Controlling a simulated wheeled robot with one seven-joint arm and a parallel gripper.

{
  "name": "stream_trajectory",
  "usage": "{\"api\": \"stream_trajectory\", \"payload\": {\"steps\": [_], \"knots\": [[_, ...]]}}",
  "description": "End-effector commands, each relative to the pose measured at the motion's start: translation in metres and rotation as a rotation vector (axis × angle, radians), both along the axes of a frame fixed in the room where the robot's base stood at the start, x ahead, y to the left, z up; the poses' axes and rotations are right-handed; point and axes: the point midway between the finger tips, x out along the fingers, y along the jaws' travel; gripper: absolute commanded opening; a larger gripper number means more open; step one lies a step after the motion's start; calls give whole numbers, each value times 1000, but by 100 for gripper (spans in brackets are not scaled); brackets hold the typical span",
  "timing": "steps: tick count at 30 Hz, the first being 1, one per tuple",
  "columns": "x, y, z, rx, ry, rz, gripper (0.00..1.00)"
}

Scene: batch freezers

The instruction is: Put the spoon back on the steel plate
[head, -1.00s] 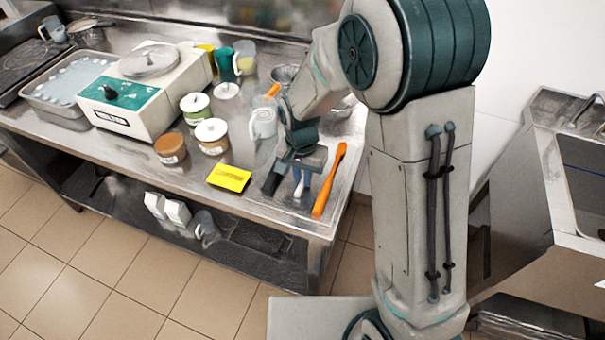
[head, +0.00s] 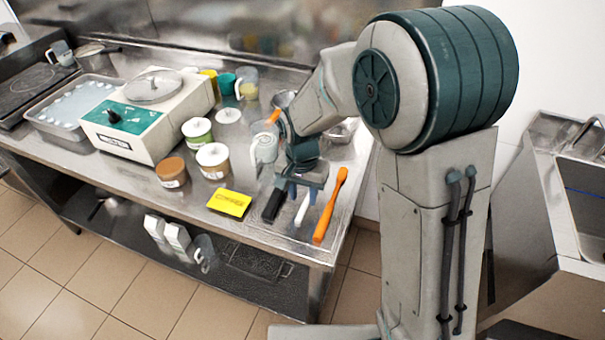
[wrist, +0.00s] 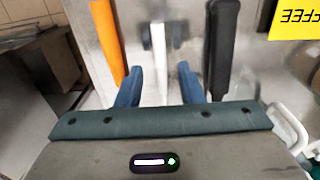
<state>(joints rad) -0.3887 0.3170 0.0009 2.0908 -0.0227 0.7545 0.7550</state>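Three long utensils lie side by side at the table's near right: an orange one (head: 331,205), a white one (head: 302,211) and a black one (head: 273,206). None shows a clear spoon bowl; the white one is likely the spoon. My gripper (head: 302,192) is open over the white one. In the wrist view my gripper (wrist: 160,72) has its blue fingers apart, with the white utensil (wrist: 159,60) between them and a gap each side. The orange utensil (wrist: 106,38) is left, the black one (wrist: 222,45) right. I cannot make out a separate steel plate.
A yellow card (head: 229,203) lies left of the utensils on the steel table (head: 205,205). Tubs (head: 213,162), a white jug (head: 264,150) and a batch freezer (head: 140,125) stand behind and left. A steel bowl (head: 340,132) is behind my arm.

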Motion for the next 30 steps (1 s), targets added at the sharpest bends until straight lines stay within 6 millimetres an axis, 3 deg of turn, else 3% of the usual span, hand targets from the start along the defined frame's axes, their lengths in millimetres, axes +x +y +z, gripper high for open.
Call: {"api": "stream_trajectory", "payload": {"steps": [3,9,15,21,26,30], "knots": [[1,1,29,3,-6,0,34],[2,2,67,1,-5,0,34],[2,2,86,1,-1,0,34],[0,-1,91,2,-4,3,34],[-15,-29,107,17,-39,41,34],[-46,-70,126,29,-99,115,34]]}}
